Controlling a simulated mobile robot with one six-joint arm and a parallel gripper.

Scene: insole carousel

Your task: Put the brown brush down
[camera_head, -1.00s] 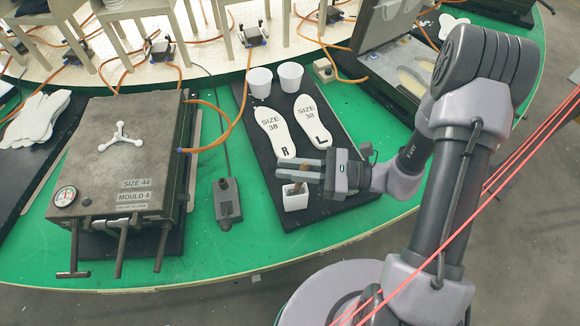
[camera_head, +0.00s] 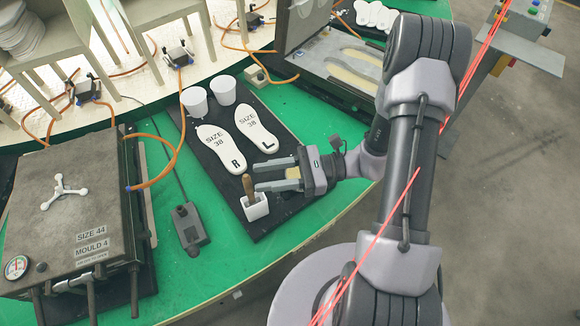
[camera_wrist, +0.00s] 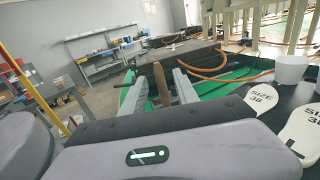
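The brown brush (camera_head: 248,187) stands upright in a small white square cup (camera_head: 255,208), with its handle up and its lower end hidden inside. My gripper (camera_head: 257,177) is open, its two grey fingers apart, just to the right of the handle at its upper part. In the wrist view, the brown handle (camera_wrist: 161,84) shows between the two spread fingers, with a gap on each side. The cup is not visible in the wrist view.
The cup stands on a black board (camera_head: 222,177) with two white insoles marked size 38 (camera_head: 222,146) and two white cups (camera_head: 223,90). A grey mould (camera_head: 70,215) and a small dark pedal-like box (camera_head: 190,228) lie to the left. Green table shows between them.

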